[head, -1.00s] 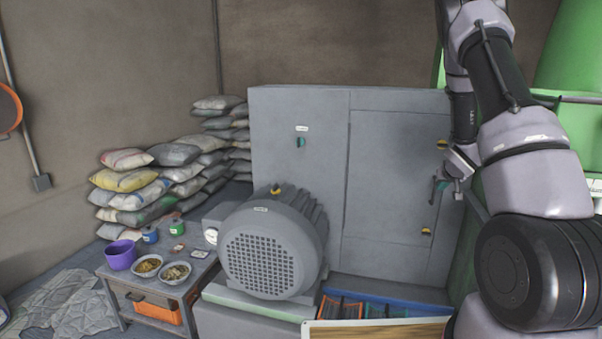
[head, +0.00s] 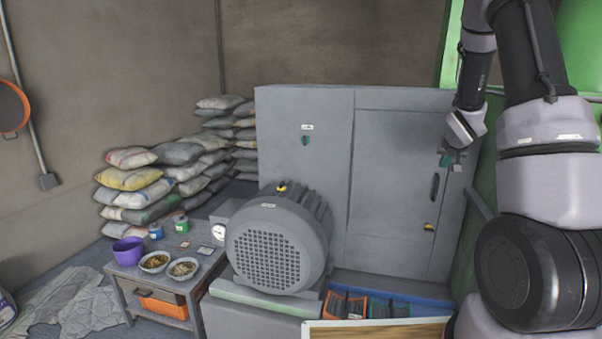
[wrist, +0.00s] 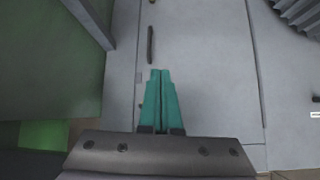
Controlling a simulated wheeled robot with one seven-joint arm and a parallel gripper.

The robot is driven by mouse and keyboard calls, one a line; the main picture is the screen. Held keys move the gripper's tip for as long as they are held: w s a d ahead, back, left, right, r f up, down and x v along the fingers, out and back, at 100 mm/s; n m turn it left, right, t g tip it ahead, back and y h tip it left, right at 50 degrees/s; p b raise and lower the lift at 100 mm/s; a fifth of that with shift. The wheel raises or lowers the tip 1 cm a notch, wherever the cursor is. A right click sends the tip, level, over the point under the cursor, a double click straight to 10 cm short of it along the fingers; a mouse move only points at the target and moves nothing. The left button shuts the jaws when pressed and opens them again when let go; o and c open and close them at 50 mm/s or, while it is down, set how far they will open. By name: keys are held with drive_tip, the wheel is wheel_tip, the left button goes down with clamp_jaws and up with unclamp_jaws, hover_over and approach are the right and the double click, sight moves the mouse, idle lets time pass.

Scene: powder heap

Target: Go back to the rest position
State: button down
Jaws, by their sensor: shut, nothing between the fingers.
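My gripper (wrist: 160,72) shows in the wrist view with its two teal fingers together and nothing between them. In the head view my gripper (head: 446,160) is at the upper right, in front of the grey cabinet (head: 385,180). Its fingers are small there and point down. The cabinet door has a dark handle (head: 434,187), which also shows in the wrist view (wrist: 150,45) ahead of the fingertips. I cannot tell the exact gap between the fingers and the door.
A small table (head: 165,284) holds a purple pot (head: 128,251) and two bowls. Stacked sacks (head: 140,180) lie behind it. Blue bins (head: 420,305) are low in front. Green structures are close at the right.

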drive_tip(key=s+a+r+m+g+y, duration=0.1)
drive_tip(key=s+a+r, duration=0.4)
drive_tip(key=s+r, duration=0.25)
drive_tip(key=s+a+r+y, duration=0.1)
drive_tip(key=s+a+r, duration=0.4)
drive_tip(key=s+r, duration=0.25)
drive_tip(key=s+a+r+y, duration=0.1)
drive_tip(key=s+a+r, duration=0.2)
drive_tip(key=s+a, duration=0.3)
drive_tip(key=s+a+r+n+y, duration=0.1)
drive_tip(key=s+a, duration=0.4)
drive_tip(key=s, duration=0.9)
wheel_tip(320, 180, up, 2)
drive_tip(key=shift+a+r+g+y, duration=0.1)
drive_tip(key=shift+a+g+y, duration=0.3)
drive_tip(key=shift+y, duration=0.1)
drive_tip(key=shift+w, duration=0.1)
